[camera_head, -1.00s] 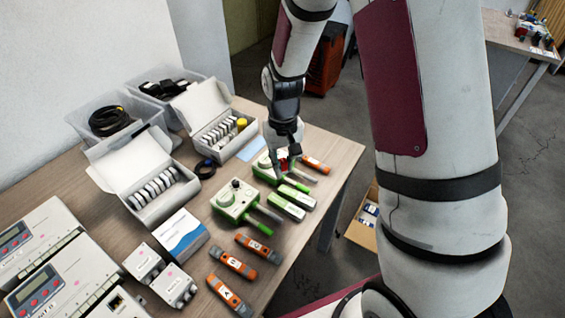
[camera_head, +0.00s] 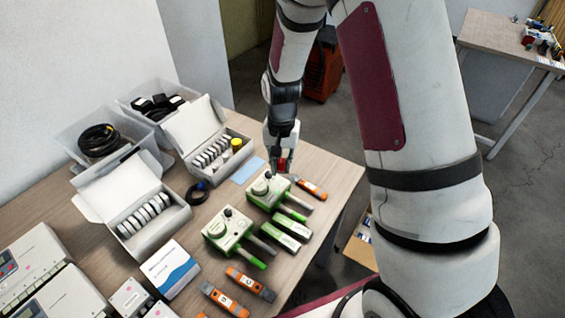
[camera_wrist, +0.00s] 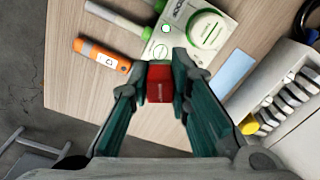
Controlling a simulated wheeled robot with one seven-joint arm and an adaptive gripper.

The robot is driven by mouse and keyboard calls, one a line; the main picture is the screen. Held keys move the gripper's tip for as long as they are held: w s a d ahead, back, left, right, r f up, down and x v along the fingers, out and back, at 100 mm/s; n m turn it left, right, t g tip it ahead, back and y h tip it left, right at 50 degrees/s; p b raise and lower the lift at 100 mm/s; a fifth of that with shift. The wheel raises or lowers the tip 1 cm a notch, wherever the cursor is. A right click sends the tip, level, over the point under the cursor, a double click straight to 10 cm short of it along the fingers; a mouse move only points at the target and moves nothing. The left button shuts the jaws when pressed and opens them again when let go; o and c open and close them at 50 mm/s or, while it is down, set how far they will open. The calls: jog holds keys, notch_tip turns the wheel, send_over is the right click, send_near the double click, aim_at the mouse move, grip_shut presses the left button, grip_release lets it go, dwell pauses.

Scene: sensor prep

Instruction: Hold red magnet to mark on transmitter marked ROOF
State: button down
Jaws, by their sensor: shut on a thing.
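My gripper (camera_head: 284,166) is shut on the red magnet (camera_head: 283,160), at the far right part of the table. In the wrist view the red magnet (camera_wrist: 160,82) sits between the two fingertips (camera_wrist: 160,75). A white-and-green device with a round knob (camera_head: 265,188) lies close by; in the wrist view this device (camera_wrist: 195,30) is just beyond the magnet, with a small green spot near its corner. I cannot tell whether the magnet touches it. A second such device (camera_head: 225,228) lies nearer.
Open white boxes (camera_head: 207,135) of round discs and clear bins (camera_head: 105,120) stand behind. A blue card (camera_head: 247,168) lies flat near the gripper.

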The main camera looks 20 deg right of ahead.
aim_at(281, 172)
jog(key=m+p, duration=0.1)
jog(key=m, duration=0.2)
jog(key=shift+w+r+p, duration=0.1)
jog(key=shift+r+p, duration=0.05)
jog(key=shift+p, duration=0.2)
jog(key=shift+w+m+p, duration=0.1)
jog(key=shift+m+p, duration=0.25)
jog(key=shift+m, duration=0.85)
jog(key=shift+f+b, duration=0.9)
jog(key=shift+f, duration=1.25)
jog(key=shift+f+b, duration=0.35)
jog(key=shift+f, duration=0.5)
dwell(1.7)
jog(key=shift+r+p, duration=1.65)
jog(key=shift+r, duration=1.85)
